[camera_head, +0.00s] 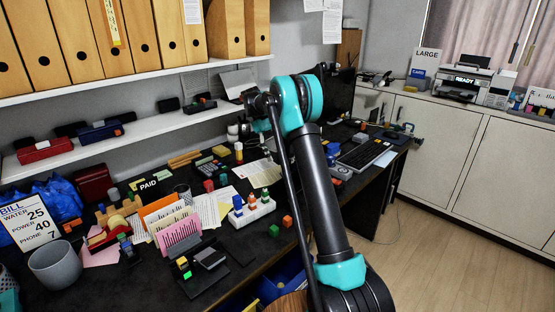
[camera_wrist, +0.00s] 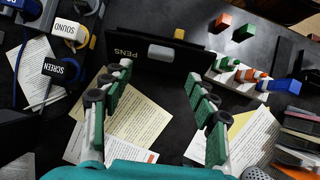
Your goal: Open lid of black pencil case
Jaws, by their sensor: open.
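A black case (camera_wrist: 150,40) marked PENS lies on the dark desk at the top centre of the wrist view. It has a pale grey plate on its face and a small yellow tab at its edge. My gripper (camera_wrist: 157,80) is open, its green-padded fingers spread on either side and pointing at the case. Nothing is between the fingers, and whether they touch the case I cannot tell. In the head view I cannot make out the case; my arm covers part of the desk.
A white rack of stamps (camera_wrist: 235,78) sits right of the case, with a red block (camera_wrist: 224,20) and a green block (camera_wrist: 243,33) above it. Papers (camera_wrist: 130,118) lie below the fingers. Tagged cables (camera_wrist: 65,70) are at left. A shelf (camera_head: 150,125) runs above the desk.

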